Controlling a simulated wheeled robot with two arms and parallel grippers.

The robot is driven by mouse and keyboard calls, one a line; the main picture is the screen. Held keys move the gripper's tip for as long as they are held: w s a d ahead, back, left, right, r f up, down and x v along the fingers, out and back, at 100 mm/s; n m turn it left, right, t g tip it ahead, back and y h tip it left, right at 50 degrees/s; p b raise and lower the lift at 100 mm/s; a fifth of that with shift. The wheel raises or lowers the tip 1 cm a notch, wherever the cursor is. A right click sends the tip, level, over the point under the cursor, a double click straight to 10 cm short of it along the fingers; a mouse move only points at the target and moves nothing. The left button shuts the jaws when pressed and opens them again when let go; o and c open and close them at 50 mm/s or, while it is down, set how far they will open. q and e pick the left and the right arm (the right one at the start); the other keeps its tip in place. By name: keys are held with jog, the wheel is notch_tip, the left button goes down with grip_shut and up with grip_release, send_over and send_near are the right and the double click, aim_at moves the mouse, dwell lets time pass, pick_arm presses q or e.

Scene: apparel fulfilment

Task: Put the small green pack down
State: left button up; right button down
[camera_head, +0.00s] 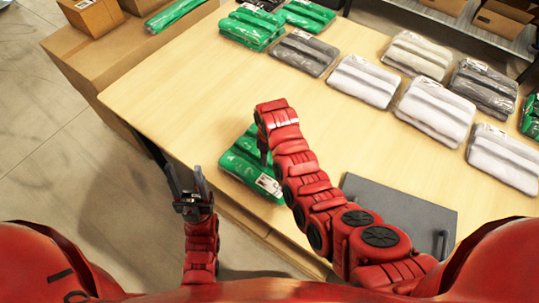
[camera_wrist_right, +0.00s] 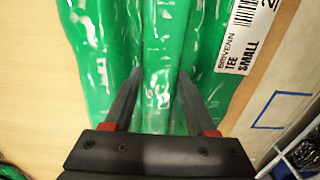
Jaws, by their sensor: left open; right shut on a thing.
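The small green pack (camera_head: 247,165) lies at the table's near left edge in the head view, partly hidden by my right arm. In the right wrist view the green pack (camera_wrist_right: 160,60) fills the middle, with a white label reading "TEE SMALL" at its upper right. My right gripper (camera_wrist_right: 158,75) is shut on the pack, its two fingers pressed along the middle fold. In the head view the right fingers (camera_head: 264,150) are mostly hidden by the wrist. My left gripper (camera_head: 187,178) is open and empty, off the table's near left edge.
The wooden table (camera_head: 180,100) has free room left of and beyond the pack. Grey and white packs (camera_head: 362,80) and other green packs (camera_head: 250,27) lie farther back. A dark grey flat panel (camera_head: 400,210) lies right of my right arm. Cardboard boxes (camera_head: 92,15) stand at upper left.

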jog(key=shift+f, duration=0.45)
jog(key=shift+c, duration=1)
grip_release()
